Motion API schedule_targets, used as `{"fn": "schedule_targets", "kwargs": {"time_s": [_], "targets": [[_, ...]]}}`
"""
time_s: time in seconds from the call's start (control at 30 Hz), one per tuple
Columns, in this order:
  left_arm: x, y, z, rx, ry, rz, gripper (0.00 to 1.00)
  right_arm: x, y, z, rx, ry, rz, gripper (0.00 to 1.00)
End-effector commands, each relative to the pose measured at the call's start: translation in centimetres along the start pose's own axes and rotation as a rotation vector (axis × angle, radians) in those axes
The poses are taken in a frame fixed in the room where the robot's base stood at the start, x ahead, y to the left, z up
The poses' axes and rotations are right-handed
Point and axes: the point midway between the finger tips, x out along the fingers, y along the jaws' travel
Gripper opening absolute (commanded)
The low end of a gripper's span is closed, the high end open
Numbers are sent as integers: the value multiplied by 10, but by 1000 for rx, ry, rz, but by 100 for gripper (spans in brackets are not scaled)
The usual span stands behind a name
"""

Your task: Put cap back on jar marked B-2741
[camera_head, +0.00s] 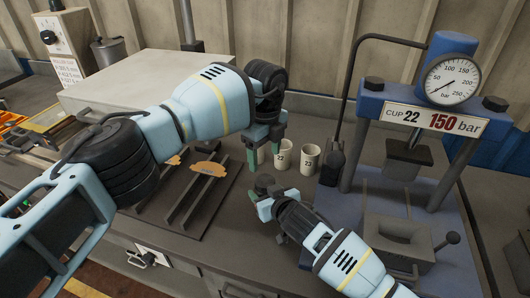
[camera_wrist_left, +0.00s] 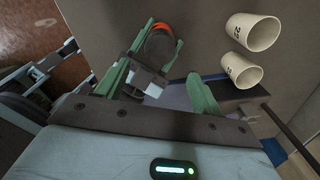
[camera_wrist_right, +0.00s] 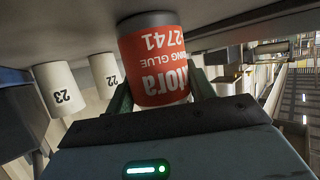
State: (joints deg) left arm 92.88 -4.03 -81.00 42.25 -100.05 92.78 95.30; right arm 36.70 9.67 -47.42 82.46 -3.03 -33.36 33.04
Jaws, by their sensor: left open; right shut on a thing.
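A red glue jar (camera_wrist_right: 155,62) with a label reading 2741 is held between the fingers of my right gripper (camera_wrist_right: 162,95). It appears upside down in the right wrist view. In the head view only a dark round part of the jar (camera_head: 264,181) shows by my right gripper (camera_head: 266,200). In the left wrist view a red-orange rim (camera_wrist_left: 163,27) shows around a grey surface; I cannot tell whether that is a cap. My left gripper (camera_head: 264,155) is open, above and behind the jar, with nothing visible between its fingers. I cannot identify a separate cap.
A blue press with a gauge (camera_head: 452,80) is at right. A dark rack (camera_head: 175,205) with orange-brown pieces is at left.

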Motion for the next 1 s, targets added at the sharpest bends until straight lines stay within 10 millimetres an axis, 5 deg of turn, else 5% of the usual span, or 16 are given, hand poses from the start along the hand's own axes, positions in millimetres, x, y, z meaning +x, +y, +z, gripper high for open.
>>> {"fn": "schedule_targets", "kwargs": {"time_s": [0.23,0.7,1.0], "targets": [[7,0,0,1,1,1,67,0,0,1,1,-2,0,0],[68,0,0,1,2,2,67,0,0,1,1,-2,0,0],[81,0,0,2,0,0,67,0,0,1,1,-2,0,0]]}}
